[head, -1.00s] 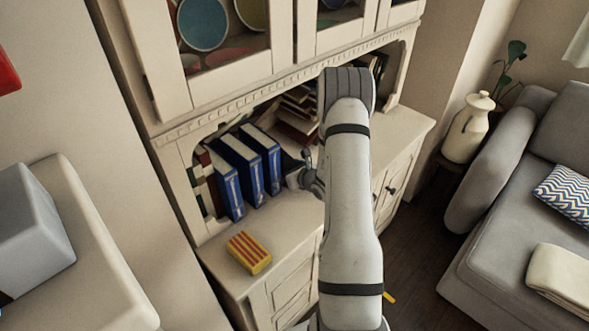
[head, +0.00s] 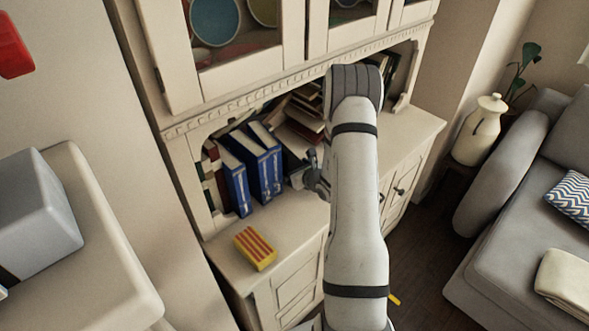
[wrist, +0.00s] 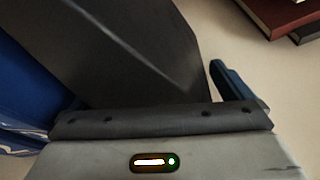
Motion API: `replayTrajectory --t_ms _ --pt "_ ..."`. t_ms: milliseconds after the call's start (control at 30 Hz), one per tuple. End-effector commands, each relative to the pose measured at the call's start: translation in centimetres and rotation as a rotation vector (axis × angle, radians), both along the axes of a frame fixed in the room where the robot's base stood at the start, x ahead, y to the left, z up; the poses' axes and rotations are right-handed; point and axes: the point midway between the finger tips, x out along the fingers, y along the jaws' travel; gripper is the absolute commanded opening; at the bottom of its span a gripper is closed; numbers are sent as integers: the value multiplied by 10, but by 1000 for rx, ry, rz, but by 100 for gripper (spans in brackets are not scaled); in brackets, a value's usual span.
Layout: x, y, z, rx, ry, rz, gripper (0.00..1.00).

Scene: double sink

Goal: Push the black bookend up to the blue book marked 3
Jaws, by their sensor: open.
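Blue books with white tops stand upright in the hutch niche in the head view: a left one (head: 235,187), a middle one (head: 257,178) and a right one (head: 275,165). I cannot read their numbers. The black bookend (head: 293,160) is just right of the right book, partly hidden by my arm. In the wrist view the bookend (wrist: 120,50) fills the upper left as a dark slanted panel, with blue book (wrist: 22,100) beyond it at left. My gripper (head: 314,176) is beside the bookend on its right. It is open; one finger shows at right in the wrist view, the other is hidden.
A yellow and red striped box (head: 255,248) lies on the cabinet top in front of the books. Dark red books (wrist: 285,14) lie flat farther back in the niche. The niche's left side wall is close to the left book.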

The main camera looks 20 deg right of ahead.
Motion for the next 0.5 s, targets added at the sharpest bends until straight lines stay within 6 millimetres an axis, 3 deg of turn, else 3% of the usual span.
replayTrajectory --t_ms 167,500 --pt "-15 -4 6 0 -1 -1 100" --pt "-63 -13 26 0 0 -1 100"
